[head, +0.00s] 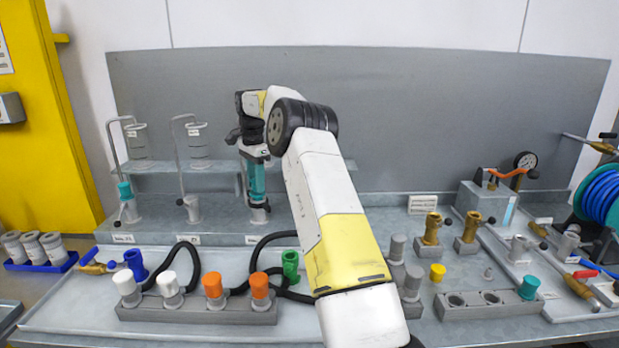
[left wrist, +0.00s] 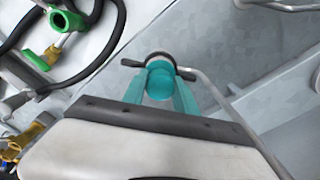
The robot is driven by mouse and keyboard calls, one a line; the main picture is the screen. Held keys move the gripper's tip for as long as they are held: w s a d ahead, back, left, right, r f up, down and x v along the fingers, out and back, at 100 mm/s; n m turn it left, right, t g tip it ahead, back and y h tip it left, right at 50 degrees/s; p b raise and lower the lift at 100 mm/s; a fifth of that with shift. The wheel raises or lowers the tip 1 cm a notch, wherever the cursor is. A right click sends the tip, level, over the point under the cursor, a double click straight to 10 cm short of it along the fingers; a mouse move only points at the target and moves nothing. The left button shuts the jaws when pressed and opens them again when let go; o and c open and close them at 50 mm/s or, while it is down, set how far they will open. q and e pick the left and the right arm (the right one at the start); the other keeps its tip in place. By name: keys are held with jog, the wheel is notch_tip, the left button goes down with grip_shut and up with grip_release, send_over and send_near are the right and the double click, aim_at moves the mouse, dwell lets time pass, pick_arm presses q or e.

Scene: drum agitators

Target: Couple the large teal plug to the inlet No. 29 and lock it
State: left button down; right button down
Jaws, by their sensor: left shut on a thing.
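My left gripper (head: 257,188) points down at the third station of the back ledge, its teal fingers over the grey inlet (head: 259,216) there. In the left wrist view the fingers are closed around a round teal plug (left wrist: 160,82). Dark lever ends (left wrist: 187,75) stick out on both sides of it. In the head view the fingers largely hide the plug. It is in line with the inlet, but I cannot tell whether it is fully seated or locked. The label (head: 252,239) below is too small to read. My right gripper is not in view.
Another teal plug (head: 125,190) is on the leftmost station; the middle inlet (head: 192,208) is bare. Black hose (head: 195,262) loops across the front tray. A grey rack (head: 150,309) holds white and orange caps. A green fitting (head: 290,265) stands behind it. Brass valves (head: 432,230) stand right.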

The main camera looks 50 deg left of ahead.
pick_arm(q)
jog(key=shift+f, duration=0.3)
jog(key=shift+f, duration=0.35)
dwell(0.5)
jog(key=c, duration=0.9)
grip_release()
notch_tip(320, 180, up, 7)
jog(key=shift+r, duration=0.4)
